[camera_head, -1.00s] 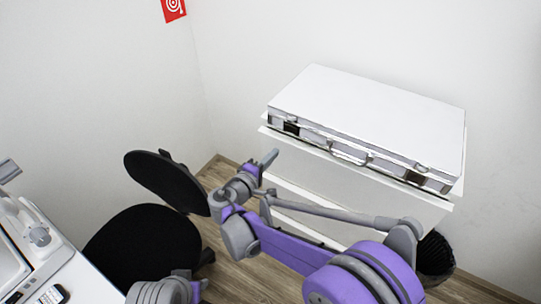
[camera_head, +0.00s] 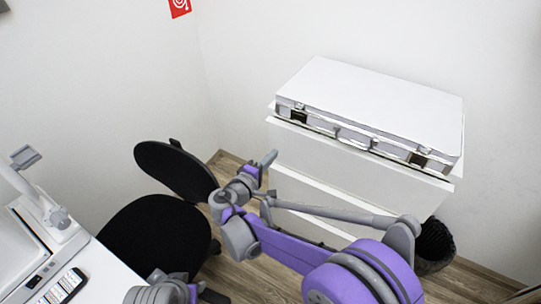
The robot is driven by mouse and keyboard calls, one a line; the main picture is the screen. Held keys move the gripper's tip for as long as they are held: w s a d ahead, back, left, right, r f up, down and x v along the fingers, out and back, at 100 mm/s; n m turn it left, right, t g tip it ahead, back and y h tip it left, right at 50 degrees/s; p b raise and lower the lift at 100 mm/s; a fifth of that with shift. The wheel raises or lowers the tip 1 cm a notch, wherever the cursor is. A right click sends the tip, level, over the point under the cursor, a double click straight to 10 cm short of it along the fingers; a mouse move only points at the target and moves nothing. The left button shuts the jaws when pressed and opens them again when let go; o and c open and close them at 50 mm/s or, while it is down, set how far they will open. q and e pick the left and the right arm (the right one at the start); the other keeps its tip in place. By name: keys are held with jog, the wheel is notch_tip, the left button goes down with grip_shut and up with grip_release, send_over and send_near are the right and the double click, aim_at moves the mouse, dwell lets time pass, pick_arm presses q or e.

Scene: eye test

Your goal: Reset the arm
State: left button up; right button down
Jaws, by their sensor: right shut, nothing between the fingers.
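My right arm, purple and grey, reaches in from the bottom right. Its gripper (camera_head: 267,159) is shut and empty, in front of the left end of the white cabinet (camera_head: 345,165). It appears apart from the cabinet. A closed white case (camera_head: 372,98) with metal latches lies on top of the cabinet. A grey and purple part of my body shows at the bottom edge, but my left gripper is not visible.
A black chair (camera_head: 150,235) stands left of my right arm. A white desk (camera_head: 105,268) with a device (camera_head: 50,225) and a phone-like keypad (camera_head: 66,285) is at the lower left. A dark bin (camera_head: 434,243) stands right of the cabinet. White walls close off the back.

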jog(key=s+d+r+m+g+y+p, duration=0.25)
jog(key=s+d+m+g+p, duration=0.35)
jog(key=s+d, duration=0.9)
jog(key=s+r+m+g+y+p, duration=0.1)
jog(key=s+m+y+p, duration=0.3)
jog(key=s, duration=1.2)
jog(key=shift+s+d+r+m+g+y, duration=0.15)
jog(key=shift+s+d+m+g+y, duration=0.1)
jog(key=shift+m+g+y, duration=0.7)
